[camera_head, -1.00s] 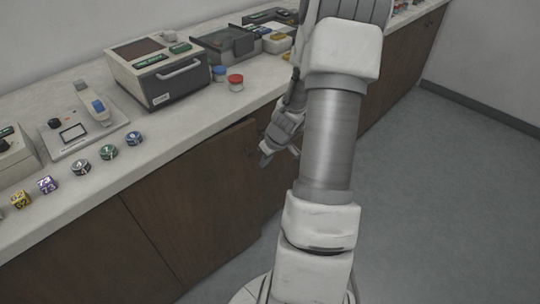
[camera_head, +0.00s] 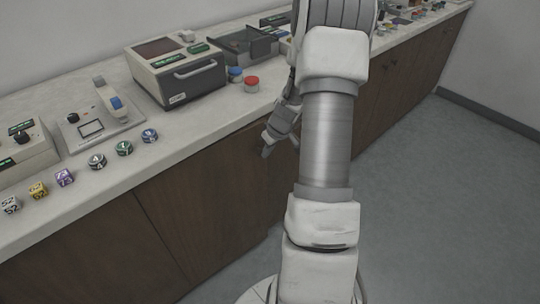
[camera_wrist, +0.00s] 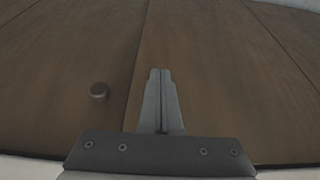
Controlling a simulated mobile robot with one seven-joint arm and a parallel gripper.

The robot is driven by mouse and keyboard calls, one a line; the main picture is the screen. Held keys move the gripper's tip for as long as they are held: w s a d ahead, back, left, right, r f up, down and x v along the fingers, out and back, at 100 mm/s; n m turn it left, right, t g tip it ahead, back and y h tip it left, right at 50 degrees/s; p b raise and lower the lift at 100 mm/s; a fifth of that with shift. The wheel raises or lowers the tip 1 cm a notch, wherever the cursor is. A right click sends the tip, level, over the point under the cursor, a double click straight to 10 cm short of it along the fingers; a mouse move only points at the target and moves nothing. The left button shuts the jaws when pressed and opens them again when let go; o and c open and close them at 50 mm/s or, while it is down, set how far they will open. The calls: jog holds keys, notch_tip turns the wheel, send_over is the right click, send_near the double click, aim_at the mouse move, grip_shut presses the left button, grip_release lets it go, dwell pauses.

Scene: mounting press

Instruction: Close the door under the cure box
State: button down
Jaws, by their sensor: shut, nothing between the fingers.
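The cure box (camera_head: 176,72) is a cream box with a dark window and a front handle, standing on the counter. The door under it (camera_head: 205,200) is a brown wooden panel, now nearly in line with the cabinet front; I cannot tell if it is fully flush. My gripper (camera_head: 266,151) is at its right edge, below the counter lip, partly behind my arm. In the wrist view my shut, empty fingers (camera_wrist: 162,72) point at the brown panels, just right of a seam. A round dark knob (camera_wrist: 98,91) is left of the seam. Contact cannot be told.
Grey floor (camera_head: 425,200) is open to the right of my arm.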

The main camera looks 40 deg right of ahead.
aim_at(261, 144)
jog(key=w+n, duration=0.1)
jog(key=w, duration=0.2)
jog(key=shift+w+d+f+b, duration=0.1)
jog(key=shift+w+d+b, duration=0.1)
jog(key=shift+b, duration=0.1)
jog(key=shift+w, duration=0.2)
